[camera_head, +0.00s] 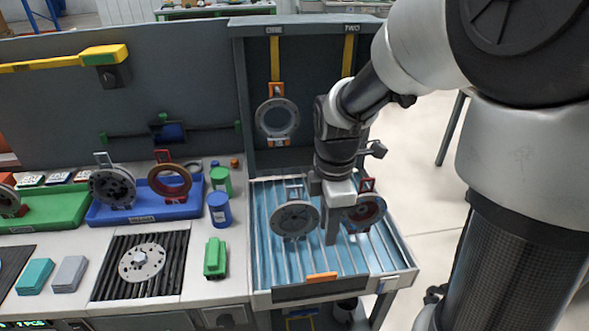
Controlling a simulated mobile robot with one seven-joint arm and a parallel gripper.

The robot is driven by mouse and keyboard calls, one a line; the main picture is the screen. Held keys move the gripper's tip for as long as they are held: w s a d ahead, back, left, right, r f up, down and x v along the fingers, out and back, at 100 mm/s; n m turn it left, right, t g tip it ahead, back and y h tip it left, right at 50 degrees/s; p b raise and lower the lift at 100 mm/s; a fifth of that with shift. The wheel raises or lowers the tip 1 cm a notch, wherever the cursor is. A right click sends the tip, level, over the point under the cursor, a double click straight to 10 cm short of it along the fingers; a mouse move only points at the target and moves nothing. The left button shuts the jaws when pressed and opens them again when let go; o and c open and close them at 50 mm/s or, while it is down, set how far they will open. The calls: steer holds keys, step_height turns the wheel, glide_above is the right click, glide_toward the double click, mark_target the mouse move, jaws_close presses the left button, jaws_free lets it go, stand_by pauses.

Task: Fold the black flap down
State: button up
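A dark flap-like panel (305,290) lies along the front edge of the blue roller tray (262,297) at the right end of the bench, with an orange strip (322,277) at its upper edge. I take this panel to be the black flap; its exact tilt is hard to tell. My gripper (325,212) points down over the middle of the tray, behind the panel and apart from it. Its fingers look spread, with nothing seen between them.
A grey ring (277,118) hangs from a yellow strap marked ONE; the strap marked TWO (349,55) is partly hidden by my arm. Blue (219,209) and green (221,181) cylinders and a green block (215,258) stand left of the tray. Open floor lies right.

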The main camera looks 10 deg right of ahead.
mark_target(322, 275)
step_height(322, 275, down, 17)
steer(key=b, duration=0.3)
steer(key=shift+a+f, duration=0.1)
steer(key=shift+f, duration=0.05)
steer(key=shift+c, duration=0.3)
jaws_close()
stand_by(1.1)
